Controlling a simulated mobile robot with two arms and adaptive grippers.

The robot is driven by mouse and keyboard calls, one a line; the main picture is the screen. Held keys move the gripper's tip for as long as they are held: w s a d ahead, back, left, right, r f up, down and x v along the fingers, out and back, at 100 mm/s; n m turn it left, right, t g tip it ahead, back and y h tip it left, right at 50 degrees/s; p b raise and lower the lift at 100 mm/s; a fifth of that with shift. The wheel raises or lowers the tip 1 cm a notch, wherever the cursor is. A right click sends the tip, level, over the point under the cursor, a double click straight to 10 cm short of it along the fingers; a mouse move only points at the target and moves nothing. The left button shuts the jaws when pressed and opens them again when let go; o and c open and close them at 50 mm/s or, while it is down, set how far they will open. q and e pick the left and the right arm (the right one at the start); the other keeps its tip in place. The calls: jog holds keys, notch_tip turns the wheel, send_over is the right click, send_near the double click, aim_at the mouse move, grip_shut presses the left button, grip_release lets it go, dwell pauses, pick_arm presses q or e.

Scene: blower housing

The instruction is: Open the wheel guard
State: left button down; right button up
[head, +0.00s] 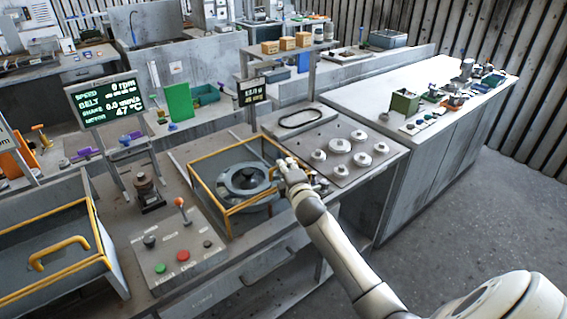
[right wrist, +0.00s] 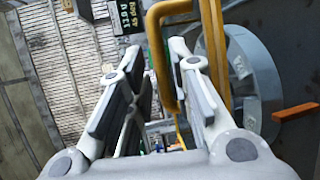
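The wheel guard (head: 231,209) is a yellow-edged frame around a grey blower wheel (head: 243,181) on the workbench in the head view. My right gripper (head: 287,166) is at the guard's right side. In the right wrist view, the fingers of my right gripper (right wrist: 157,52) are spread apart. A yellow bar with a bent top, the guard's handle (right wrist: 154,28), shows in line with the gap between them; I cannot tell whether they touch it. The grey wheel (right wrist: 255,75) is to the right of the fingers. My left gripper is in neither view.
A panel with several round knobs (head: 340,152) lies right of the guard. A control box (head: 181,258) with green and red buttons stands in front left. A yellow-edged tray with a yellow handle (head: 60,252) is at far left. A screen (head: 110,100) stands behind. Floor (head: 465,190) is clear at right.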

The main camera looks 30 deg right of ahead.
jog(key=shift+x, duration=1.75)
grip_shut()
